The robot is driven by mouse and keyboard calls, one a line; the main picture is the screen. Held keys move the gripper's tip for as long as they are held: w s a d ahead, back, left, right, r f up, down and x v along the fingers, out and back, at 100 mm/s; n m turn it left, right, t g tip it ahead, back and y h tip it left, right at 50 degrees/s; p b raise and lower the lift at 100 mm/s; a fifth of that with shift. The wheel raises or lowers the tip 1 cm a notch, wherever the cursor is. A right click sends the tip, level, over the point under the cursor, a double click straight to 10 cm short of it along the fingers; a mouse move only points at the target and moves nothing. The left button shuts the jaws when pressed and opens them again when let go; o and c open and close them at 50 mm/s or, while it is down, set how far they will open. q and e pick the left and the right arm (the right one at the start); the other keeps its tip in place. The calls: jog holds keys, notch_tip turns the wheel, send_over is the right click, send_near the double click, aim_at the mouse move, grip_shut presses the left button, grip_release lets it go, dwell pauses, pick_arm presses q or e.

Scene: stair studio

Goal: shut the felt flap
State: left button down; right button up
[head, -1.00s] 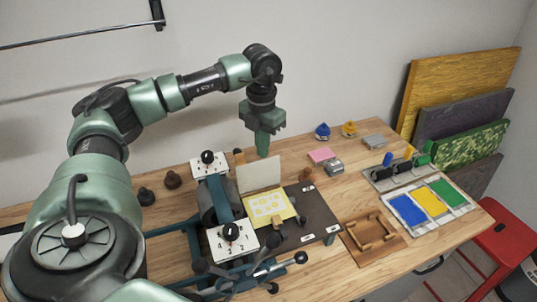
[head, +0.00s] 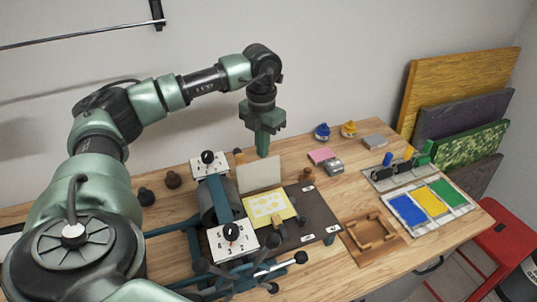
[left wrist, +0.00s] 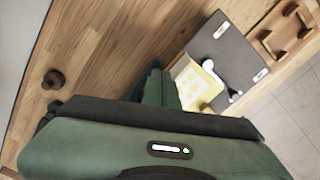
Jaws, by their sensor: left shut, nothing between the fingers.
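The felt flap (head: 258,176) is a pale cream panel standing nearly upright at the back edge of the press bed, behind a yellow patterned sheet (head: 268,206). The sheet lies on the dark bed plate (head: 312,212) and also shows in the left wrist view (left wrist: 193,84). My left gripper (head: 263,154) is shut and empty, pointing down just behind and above the flap's top edge. I cannot tell if it touches the flap. In the left wrist view the gripper's green body hides most of the flap. My right gripper is not in view.
The press roller with two white dial plates (head: 232,238) stands left of the flap. A wooden frame (head: 374,234), an ink tray (head: 430,207) in blue, yellow and green, and a pink block (head: 320,155) lie to the right. A dark knob (head: 173,180) stands at left.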

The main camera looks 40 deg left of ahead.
pick_arm(q)
jog(key=shift+f, duration=0.1)
jog(key=shift+f+b, duration=1)
jog(key=shift+f, duration=0.4)
jog(key=shift+d, duration=0.15)
